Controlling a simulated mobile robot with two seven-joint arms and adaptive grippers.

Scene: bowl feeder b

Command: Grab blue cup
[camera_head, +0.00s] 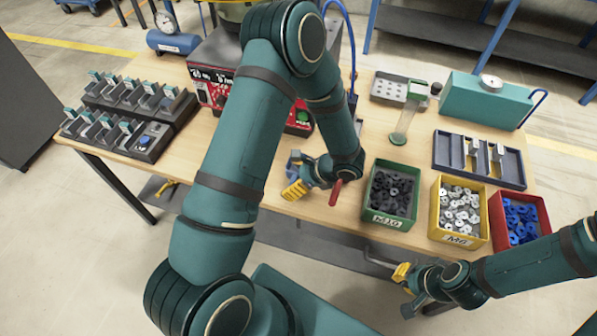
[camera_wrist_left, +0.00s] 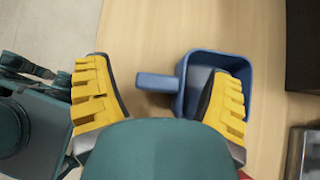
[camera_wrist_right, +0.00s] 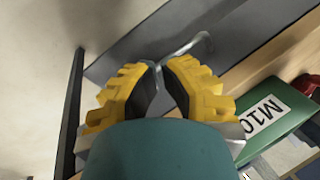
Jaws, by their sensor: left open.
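The blue cup (camera_wrist_left: 197,62) is a square-sided cup with a straight handle (camera_wrist_left: 155,82), standing on the wooden table in the left wrist view. In the head view only part of the cup (camera_head: 294,158) shows behind my left gripper. My left gripper (camera_wrist_left: 165,95) is open. Its right finger overlaps the cup's opening in the picture, and the handle lies between the two fingers; I cannot tell whether they touch. It also shows in the head view (camera_head: 292,186). My right gripper (camera_wrist_right: 160,68) has its fingertips together, empty, off the table's front edge; the head view shows it (camera_head: 402,275).
A green bin (camera_head: 373,214), a yellow bin (camera_head: 440,236) and a red bin (camera_head: 500,238) of small parts stand right of my left gripper. A rack (camera_head: 125,150) is at left, a red-black machine (camera_head: 215,88) behind my left arm. The table (camera_head: 270,212) is clear near the cup.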

